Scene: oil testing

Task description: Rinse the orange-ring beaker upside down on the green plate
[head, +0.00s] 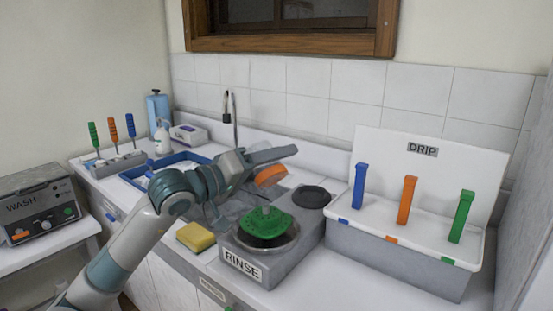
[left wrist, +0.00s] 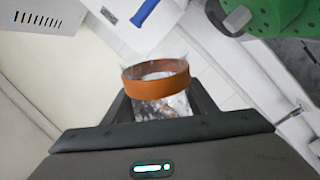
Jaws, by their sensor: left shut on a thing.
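The orange-ring beaker shows in the head view (head: 270,176) just above the rinse station, its orange band plain and the rest mostly hidden by my gripper. My left gripper (head: 262,160) is shut on it. In the left wrist view the clear glass beaker (left wrist: 156,80) sits between my fingers, tilted in that picture. The green plate (head: 265,225) lies on the round opening of the grey RINSE station (head: 243,264), below the beaker and apart from it. Part of the green plate shows at the upper right of the left wrist view (left wrist: 290,15). My right gripper is not seen.
A DRIP rack (head: 400,260) with blue, orange and green upright posts stands to the right. A yellow sponge (head: 196,237) lies left of the rinse station. A WASH machine (head: 40,207) is at far left.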

